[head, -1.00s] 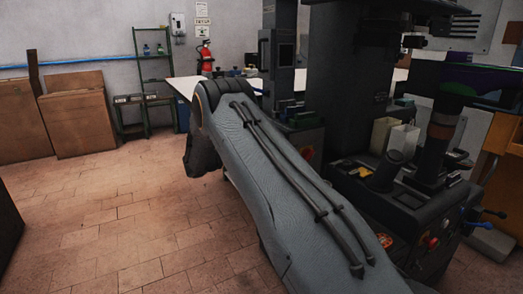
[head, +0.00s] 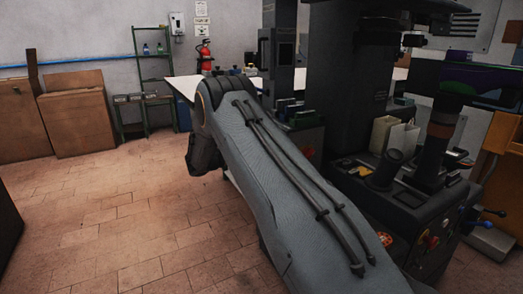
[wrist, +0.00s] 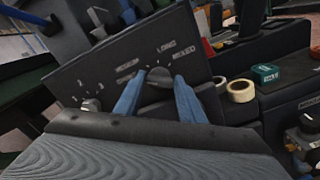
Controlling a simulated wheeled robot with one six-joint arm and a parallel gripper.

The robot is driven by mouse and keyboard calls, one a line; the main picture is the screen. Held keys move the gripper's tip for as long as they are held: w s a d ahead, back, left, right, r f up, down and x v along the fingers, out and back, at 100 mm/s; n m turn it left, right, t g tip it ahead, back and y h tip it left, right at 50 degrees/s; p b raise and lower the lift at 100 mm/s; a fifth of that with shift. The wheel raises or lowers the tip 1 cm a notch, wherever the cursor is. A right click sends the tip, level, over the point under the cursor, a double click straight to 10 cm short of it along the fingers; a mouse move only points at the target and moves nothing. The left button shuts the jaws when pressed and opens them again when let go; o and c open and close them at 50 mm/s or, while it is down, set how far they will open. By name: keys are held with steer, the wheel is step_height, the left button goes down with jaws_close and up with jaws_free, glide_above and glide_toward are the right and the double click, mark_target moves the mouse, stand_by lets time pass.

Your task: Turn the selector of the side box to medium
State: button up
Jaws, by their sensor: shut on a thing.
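The side box (wrist: 105,50) shows in the wrist view as a dark tilted panel with white lettering. Its selector (wrist: 159,77) is a dark round knob, with MEDIUM readable to its upper left and LONG above it. Which label the knob points to I cannot tell. In the head view my arm covers the gripper and the selector.
A second small knob (wrist: 91,104) with numbers sits left on the same panel. In the head view the dark press (head: 345,85) stands beside my arm; the tiled floor (head: 95,235) at left is clear.

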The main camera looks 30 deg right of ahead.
steer(key=shift+s+f+m+b, duration=0.1)
steer(key=shift+m+b, duration=0.55)
steer(key=shift+m, duration=1.15)
steer(key=shift+f+m+b, duration=0.1)
steer(key=shift+m+b, duration=0.5)
steer(key=shift+m, duration=1.2)
steer(key=o, duration=1)
steer(key=shift+o, duration=0.2)
steer(key=shift+r, duration=0.1)
